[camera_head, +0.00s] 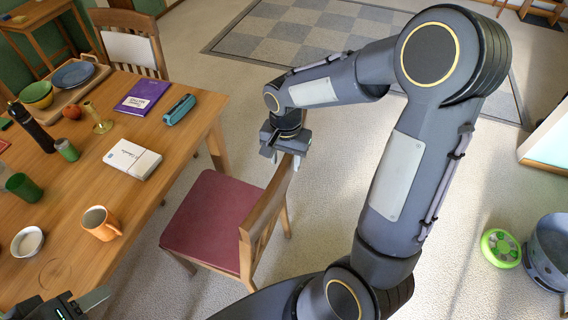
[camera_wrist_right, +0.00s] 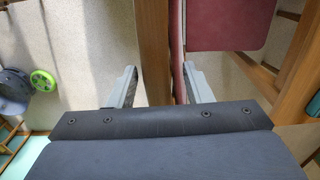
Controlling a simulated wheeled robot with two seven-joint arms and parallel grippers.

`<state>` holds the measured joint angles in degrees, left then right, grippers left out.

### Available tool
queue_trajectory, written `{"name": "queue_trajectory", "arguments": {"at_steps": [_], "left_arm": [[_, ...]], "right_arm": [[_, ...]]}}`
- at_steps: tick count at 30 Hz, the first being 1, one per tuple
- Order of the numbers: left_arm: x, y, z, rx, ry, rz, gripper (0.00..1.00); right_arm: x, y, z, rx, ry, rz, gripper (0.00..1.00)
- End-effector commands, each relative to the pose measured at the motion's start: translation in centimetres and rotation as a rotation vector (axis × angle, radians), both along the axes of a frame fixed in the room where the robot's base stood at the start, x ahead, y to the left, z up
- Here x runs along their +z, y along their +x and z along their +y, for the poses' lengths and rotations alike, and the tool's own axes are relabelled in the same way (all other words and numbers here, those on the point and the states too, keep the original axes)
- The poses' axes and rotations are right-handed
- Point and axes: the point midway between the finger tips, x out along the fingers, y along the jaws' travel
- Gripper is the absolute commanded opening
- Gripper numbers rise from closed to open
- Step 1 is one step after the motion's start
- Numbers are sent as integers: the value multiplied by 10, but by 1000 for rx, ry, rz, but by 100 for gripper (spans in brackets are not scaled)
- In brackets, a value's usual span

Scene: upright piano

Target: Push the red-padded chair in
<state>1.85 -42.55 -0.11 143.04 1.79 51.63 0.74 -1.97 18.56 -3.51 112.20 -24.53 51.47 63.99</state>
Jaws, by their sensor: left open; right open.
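The red-padded chair (camera_head: 208,222) stands at the right side of the wooden table (camera_head: 190,118), its seat facing the table and its wooden back on the far side from it. My right gripper (camera_head: 284,160) is open at the top end of the chair's back. In the right wrist view, the fingers of my right gripper (camera_wrist_right: 158,88) stand apart with the chair's wooden back (camera_wrist_right: 154,45) between them; contact cannot be told. The red seat (camera_wrist_right: 225,25) shows beyond it. My left gripper (camera_head: 85,303) is open low at the left, near the table's front edge, partly cut off.
An orange mug (camera_head: 100,223), a white box (camera_head: 132,159) and a purple book (camera_head: 142,96) lie on the table. Another chair (camera_head: 132,45) stands at the table's far side. A blue-grey bin (camera_head: 550,250) and a green round object (camera_head: 500,248) are at right. Floor behind the chair is clear.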

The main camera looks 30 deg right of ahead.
Motion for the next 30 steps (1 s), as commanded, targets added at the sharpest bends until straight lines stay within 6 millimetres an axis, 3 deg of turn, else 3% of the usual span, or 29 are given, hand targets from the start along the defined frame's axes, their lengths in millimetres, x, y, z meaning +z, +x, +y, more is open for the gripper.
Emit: {"name": "queue_trajectory", "arguments": {"at_steps": [6, 16, 26, 30], "left_arm": [[3, 0, 0, 0, 0, 0, 45], [3, 0, 0, 0, 0, 0, 45], [3, 0, 0, 0, 0, 0, 45], [3, 0, 0, 0, 0, 0, 45]], "right_arm": [[-24, -1, 0, 0, -1, 2, 45], [-28, 0, 0, 0, 1, -1, 45], [-28, 0, 0, 0, 1, -1, 2], [-28, 0, 0, 0, 1, -1, 0]]}}
